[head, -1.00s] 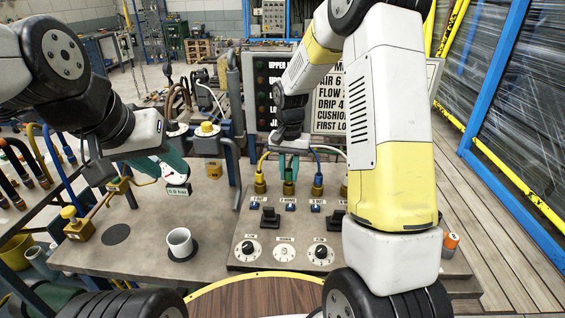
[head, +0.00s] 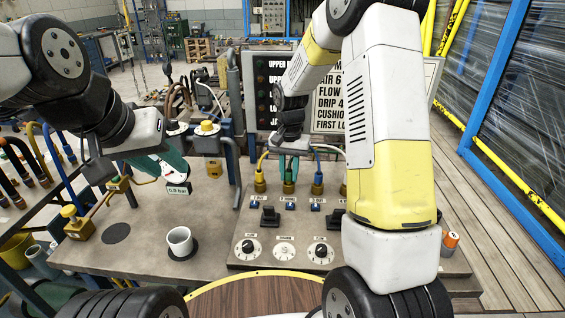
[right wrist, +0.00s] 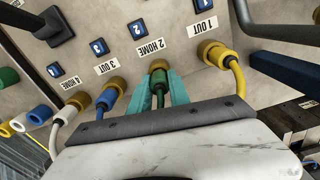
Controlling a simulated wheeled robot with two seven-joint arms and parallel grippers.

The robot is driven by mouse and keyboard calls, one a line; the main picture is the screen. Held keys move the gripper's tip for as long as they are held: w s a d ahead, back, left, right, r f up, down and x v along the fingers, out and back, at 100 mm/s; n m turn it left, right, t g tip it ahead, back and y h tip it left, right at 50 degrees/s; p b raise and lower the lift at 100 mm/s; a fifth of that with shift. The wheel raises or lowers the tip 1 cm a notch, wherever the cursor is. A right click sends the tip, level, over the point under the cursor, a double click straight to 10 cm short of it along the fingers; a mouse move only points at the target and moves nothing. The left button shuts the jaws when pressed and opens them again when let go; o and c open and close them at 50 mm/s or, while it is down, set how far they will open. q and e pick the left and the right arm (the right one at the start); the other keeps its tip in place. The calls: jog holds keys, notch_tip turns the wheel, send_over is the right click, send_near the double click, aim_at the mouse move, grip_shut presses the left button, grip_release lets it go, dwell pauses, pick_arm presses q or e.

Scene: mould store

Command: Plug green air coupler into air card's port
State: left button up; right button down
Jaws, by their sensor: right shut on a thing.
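In the head view the coupler (head: 289,176) stands upright at the port, beneath my right gripper (head: 290,166). The coupler's end meets the brass collar; how deep it sits is hidden. My left gripper (head: 174,164) is above the bench at the left, by the small bar readout; its jaw opening is unclear.
A yellow coupler (right wrist: 228,58) stands close on one side, a blue coupler (right wrist: 107,97) and white hose (right wrist: 62,122) on the other. Black switches and dials (head: 249,247) lie in front. A white cup (head: 180,241) stands on the bench at left.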

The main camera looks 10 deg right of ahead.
jog(key=shift+f, duration=0.2)
jog(key=c, duration=1.1)
grip_release()
jog(key=shift+c, duration=0.2)
jog(key=shift+o, duration=0.4)
jog(key=o, duration=0.3)
jog(key=shift+r, duration=0.1)
jog(key=shift+r, duration=3.7)
